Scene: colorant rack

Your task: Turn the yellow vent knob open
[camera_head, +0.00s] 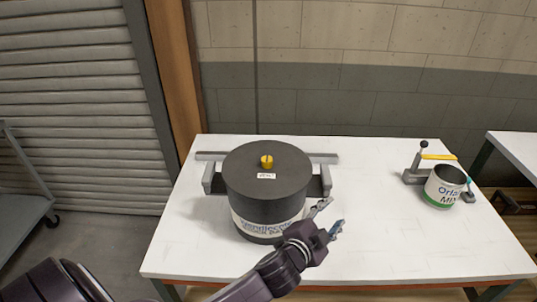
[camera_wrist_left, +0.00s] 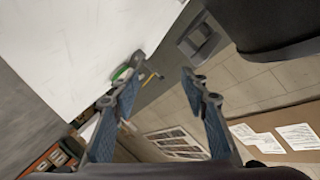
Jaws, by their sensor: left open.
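The yellow vent knob (camera_head: 266,161) sits in the middle of the flat lid of a large dark round pot (camera_head: 265,190). A small white label is on the lid just in front of the knob. My left gripper (camera_head: 331,215) is open and empty in front of and to the right of the pot, apart from the knob. In the left wrist view its two blue-padded fingers (camera_wrist_left: 162,72) are spread with nothing between them. The dark pot (camera_wrist_left: 270,22) shows at the top right there, but the knob does not. My right gripper is not in view.
The pot stands on a white table (camera_head: 375,245), with grey side brackets (camera_head: 326,180) and a bar behind it. A small green-and-white can (camera_head: 443,187) with a yellow-handled clamp (camera_head: 437,157) stands at the right. The table between pot and can is clear.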

